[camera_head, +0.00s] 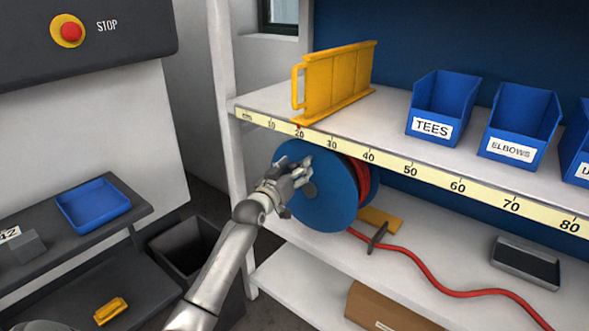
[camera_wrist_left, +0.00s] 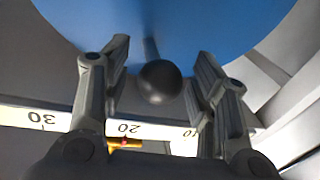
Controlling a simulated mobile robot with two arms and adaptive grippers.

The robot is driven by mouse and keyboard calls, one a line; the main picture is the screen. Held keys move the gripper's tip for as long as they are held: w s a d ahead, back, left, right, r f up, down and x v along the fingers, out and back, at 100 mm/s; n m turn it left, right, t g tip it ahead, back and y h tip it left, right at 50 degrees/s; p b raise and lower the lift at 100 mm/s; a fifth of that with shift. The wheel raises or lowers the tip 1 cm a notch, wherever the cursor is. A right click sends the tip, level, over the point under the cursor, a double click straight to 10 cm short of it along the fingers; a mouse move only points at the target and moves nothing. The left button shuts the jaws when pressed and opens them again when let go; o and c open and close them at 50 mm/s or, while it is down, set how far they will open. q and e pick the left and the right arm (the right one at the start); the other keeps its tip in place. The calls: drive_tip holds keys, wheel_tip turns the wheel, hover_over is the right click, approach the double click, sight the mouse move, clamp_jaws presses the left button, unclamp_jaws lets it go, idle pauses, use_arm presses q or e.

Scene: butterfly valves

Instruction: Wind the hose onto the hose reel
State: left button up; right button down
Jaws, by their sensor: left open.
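The hose reel (camera_head: 335,205) is a blue-flanged drum on the lower shelf, below the ruler edge. Red hose (camera_head: 400,247) is partly wound between its flanges, and the rest runs out along the shelf to the lower right. My left gripper (camera_head: 303,175) is in front of the reel's near face. In the left wrist view the reel's blue face (camera_wrist_left: 220,25) fills the top, and a round black crank knob (camera_wrist_left: 160,82) sits between the open fingers of the gripper (camera_wrist_left: 163,55). Gaps show on both sides of the knob. My right gripper is not in view.
A ruler strip (camera_head: 411,170) edges the upper shelf just above my left gripper. That shelf holds a yellow rack (camera_head: 335,82) and blue bins (camera_head: 440,105). A dark bracket (camera_head: 377,237) stands by the hose; a grey-black box (camera_head: 525,262) is farther right. A white post (camera_head: 228,120) stands left.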

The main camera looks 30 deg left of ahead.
use_arm(q)
drive_tip(key=shift+c, duration=0.2)
clamp_jaws()
drive_tip(key=shift+d, duration=0.1)
